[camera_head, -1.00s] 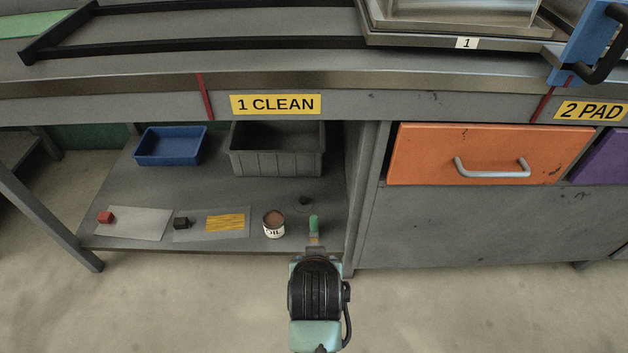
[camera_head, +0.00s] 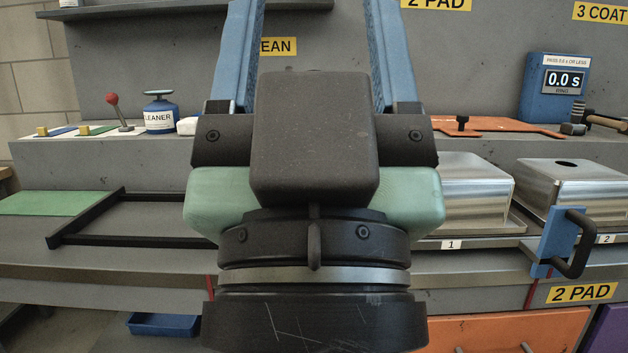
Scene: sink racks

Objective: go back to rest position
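My gripper (camera_head: 314,40) fills the middle of the head view, held up close in front of the camera and pointing upward. Its two blue fingers stand wide apart, with only the back wall and part of a yellow label showing between them. The fingertips run out of the top of the picture. Nothing shows held between the visible parts of the fingers. The gripper hides the middle of the bench behind it.
The bench holds a green mat (camera_head: 45,203), a black frame (camera_head: 140,194), a cleaner tin (camera_head: 160,115), a red-knobbed lever (camera_head: 119,112) and metal boxes (camera_head: 473,190). A blue handle (camera_head: 556,232) juts out at the right. A blue bin (camera_head: 163,325) sits below.

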